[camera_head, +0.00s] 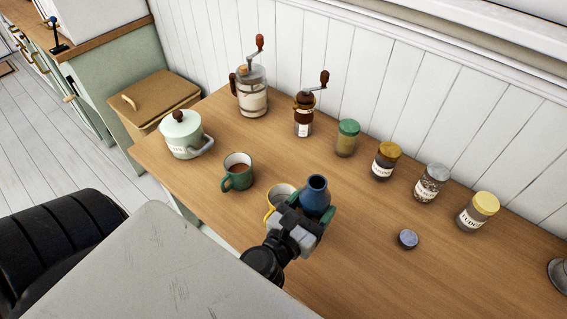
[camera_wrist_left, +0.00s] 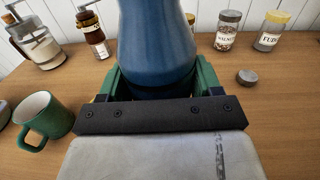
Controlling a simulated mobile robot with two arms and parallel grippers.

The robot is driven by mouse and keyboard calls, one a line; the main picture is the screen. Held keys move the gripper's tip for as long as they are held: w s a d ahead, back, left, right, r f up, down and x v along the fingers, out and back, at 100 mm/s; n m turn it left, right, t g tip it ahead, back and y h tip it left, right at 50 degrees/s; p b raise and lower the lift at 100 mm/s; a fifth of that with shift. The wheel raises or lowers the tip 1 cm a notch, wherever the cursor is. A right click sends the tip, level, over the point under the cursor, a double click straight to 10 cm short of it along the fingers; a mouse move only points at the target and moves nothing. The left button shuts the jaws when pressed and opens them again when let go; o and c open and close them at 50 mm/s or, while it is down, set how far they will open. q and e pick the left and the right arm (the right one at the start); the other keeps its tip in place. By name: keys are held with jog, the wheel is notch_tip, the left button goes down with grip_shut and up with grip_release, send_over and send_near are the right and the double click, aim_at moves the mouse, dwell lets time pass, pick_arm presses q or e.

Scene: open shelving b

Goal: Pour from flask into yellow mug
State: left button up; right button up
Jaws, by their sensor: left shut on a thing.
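The blue flask (camera_head: 315,193) is upright or nearly so in my left gripper (camera_head: 309,215), which is shut around its body. In the left wrist view the flask (camera_wrist_left: 158,45) fills the upper middle, between the green fingers. The yellow mug (camera_head: 273,202) stands on the table just left of the flask, partly hidden behind my gripper. Its open top shows a greyish inside. Whether the flask's base touches the table is hidden. My right gripper is not in view.
Two grinders (camera_head: 251,90) and several jars (camera_head: 383,161) line the back. A small round lid (camera_head: 408,239) lies to the right. The front right table is clear.

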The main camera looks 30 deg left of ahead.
pick_arm(q)
jog(key=shift+d+f+b, duration=0.3)
jog(key=shift+f, duration=0.65)
jog(key=shift+d+f, duration=0.15)
jog(key=shift+d, duration=0.05)
jog(key=shift+w+d, duration=0.1)
jog(key=shift+d, duration=0.05)
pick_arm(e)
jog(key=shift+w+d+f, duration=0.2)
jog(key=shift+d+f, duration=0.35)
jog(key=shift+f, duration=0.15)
pick_arm(q)
jog(key=shift+n, duration=0.3)
